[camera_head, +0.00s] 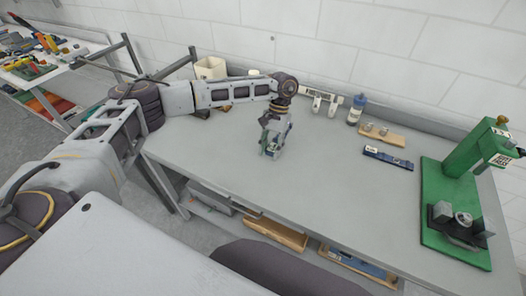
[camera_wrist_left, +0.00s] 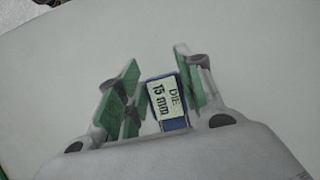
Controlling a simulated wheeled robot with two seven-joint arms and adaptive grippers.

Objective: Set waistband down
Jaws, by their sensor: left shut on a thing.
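My left gripper (camera_head: 273,148) is over the left part of the grey workbench (camera_head: 300,200), pointing down. In the left wrist view its green finger pads (camera_wrist_left: 157,92) stand on either side of a small blue piece (camera_wrist_left: 172,124) with a pale label reading "DIE 15 mm". The gripper is shut on this piece. In the head view the fingers largely hide it, and I cannot tell whether it touches the bench. I see nothing clearly recognisable as a waistband. My right gripper is not in view.
A dark blue labelled strip (camera_head: 388,158) and a wooden block with metal pieces (camera_head: 380,134) lie toward the back right. A bottle (camera_head: 356,110) stands near the wall. A green press (camera_head: 460,190) is at right. The middle of the bench is clear.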

